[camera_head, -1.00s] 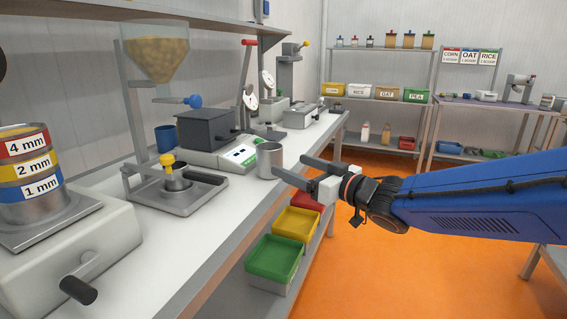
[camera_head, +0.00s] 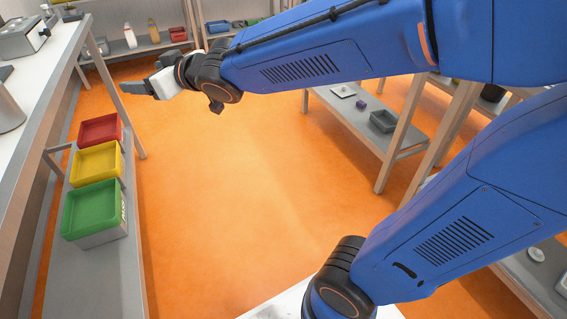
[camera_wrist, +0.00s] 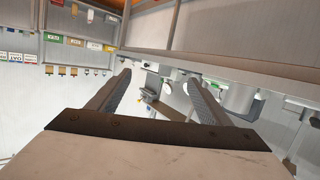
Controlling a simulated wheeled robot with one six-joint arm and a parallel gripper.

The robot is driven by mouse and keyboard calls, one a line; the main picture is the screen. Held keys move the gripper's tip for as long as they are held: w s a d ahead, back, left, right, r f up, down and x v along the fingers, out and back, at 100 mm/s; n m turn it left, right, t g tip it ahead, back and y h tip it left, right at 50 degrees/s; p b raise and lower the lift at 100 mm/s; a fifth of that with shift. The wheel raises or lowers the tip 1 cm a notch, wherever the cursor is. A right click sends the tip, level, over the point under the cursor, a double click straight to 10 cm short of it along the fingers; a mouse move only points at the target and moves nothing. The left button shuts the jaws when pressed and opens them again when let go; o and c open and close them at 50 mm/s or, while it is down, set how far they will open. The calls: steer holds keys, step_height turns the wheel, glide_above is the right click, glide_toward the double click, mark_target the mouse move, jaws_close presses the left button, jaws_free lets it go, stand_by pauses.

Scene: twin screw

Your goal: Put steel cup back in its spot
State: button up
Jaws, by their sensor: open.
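The steel cup (camera_head: 8,108) stands on the white bench at the left edge of the head view, mostly cut off by the frame. In the wrist view, which looks upside down, a grey cylinder that seems to be this cup (camera_wrist: 240,97) is on the bench to the right of the fingers. My gripper (camera_head: 141,78) is open and empty, apart from the cup, off the bench's front edge. Its two fingers (camera_wrist: 160,80) also show in the wrist view, spread with nothing between them. The cup's spot cannot be made out.
Red (camera_head: 99,130), yellow (camera_head: 97,161) and green (camera_head: 95,207) bins sit on the bench's lower shelf. The orange floor (camera_head: 220,190) is clear between it and a shelf (camera_head: 365,140) on the right. My blue arm crosses the head view.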

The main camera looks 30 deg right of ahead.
steer(key=s+d+f+m+g+h, duration=0.15)
steer(key=s+d+f+h, duration=0.3)
steer(key=d, duration=0.55)
steer(key=s+d+f+m+g+h, duration=0.1)
steer(key=s+d+f+m+h, duration=0.25)
steer(key=s+d, duration=0.45)
steer(key=s+d+f+m+g, duration=0.1)
steer(key=s+d+f+g, duration=0.1)
steer(key=s, duration=0.6)
steer(key=s+d+f+g, duration=0.3)
steer(key=s+d+f, duration=0.2)
steer(key=s, duration=0.3)
steer(key=shift+s+f+m+g, duration=0.2)
steer(key=shift+f+m+g, duration=0.2)
steer(key=shift+f, duration=0.35)
